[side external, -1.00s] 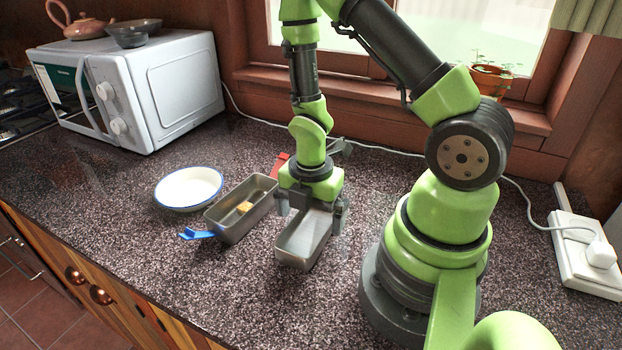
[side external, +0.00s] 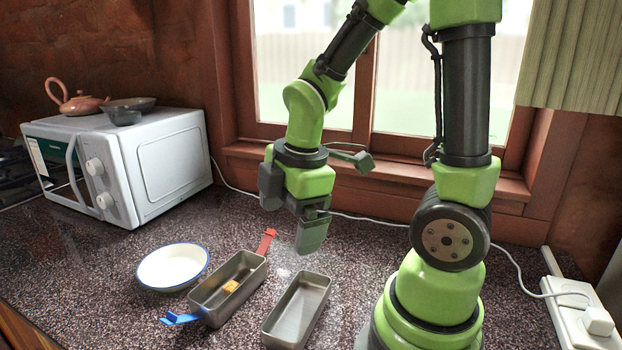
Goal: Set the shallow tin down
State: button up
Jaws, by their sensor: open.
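Two grey metal tins stand on the speckled counter. The tin on the right (side external: 297,311) is empty and rests flat on the counter, apart from my gripper. The tin on the left (side external: 208,301) has a blue handle (side external: 181,319) at its near end, a red handle (side external: 267,241) at its far end and a small orange-yellow block (side external: 231,286) inside. I cannot tell for certain which tin is the shallow one. My gripper (side external: 290,222) is open and empty, raised above the counter behind the tins.
A white bowl with a blue rim (side external: 173,267) stands left of the tins. A white microwave (side external: 160,165) with a teapot (side external: 75,102) and a dark bowl (side external: 128,111) on top is at the back left. A white cable (side external: 380,221) runs along the window wall to a socket block (side external: 580,310).

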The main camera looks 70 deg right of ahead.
jog(key=s+a+r+m+t+y, duration=0.1)
jog(key=s+a+r+m+t, duration=0.1)
jog(key=r+m, duration=0.3)
jog(key=s+a+r+m+t+y, duration=0.1)
jog(key=s+a+r+m+t, duration=0.2)
jog(key=r+m, duration=0.3)
jog(key=s+m, duration=0.1)
jog(key=m, duration=0.3)
